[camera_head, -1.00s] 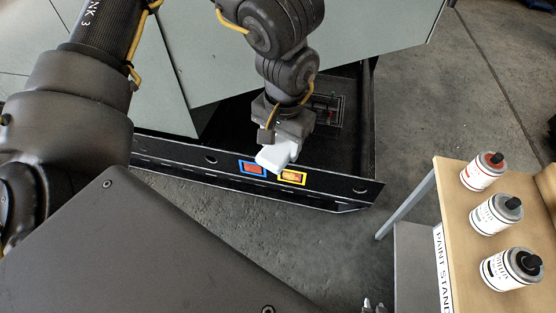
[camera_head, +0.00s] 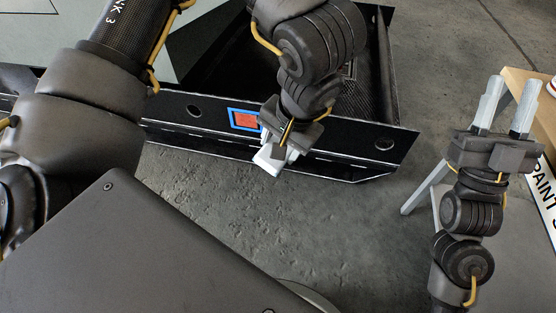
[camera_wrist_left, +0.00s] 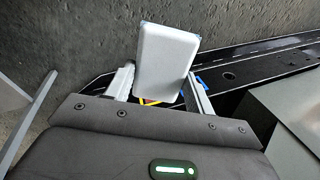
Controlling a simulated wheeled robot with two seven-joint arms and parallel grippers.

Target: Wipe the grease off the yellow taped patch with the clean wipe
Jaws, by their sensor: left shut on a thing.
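The clean wipe (camera_head: 267,161) is a white pad in my left gripper (camera_head: 277,148), which is shut on it, at the dark enclosure's front wall. It also shows large in the left wrist view (camera_wrist_left: 165,60). The yellow taped patch is hidden behind the gripper and wipe in the head view; only a bit of its yellow tape (camera_wrist_left: 149,102) shows beside the wipe in the left wrist view. I cannot tell whether the wipe touches the patch. My right gripper (camera_head: 504,105) is open and empty at the right, its pale fingers pointing up.
A blue taped patch (camera_head: 245,119) with a red middle is on the same wall (camera_head: 340,158), just left of my left gripper. The paint stand (camera_head: 547,110) is at the right edge, behind my right gripper. Bare concrete floor lies in front of the wall.

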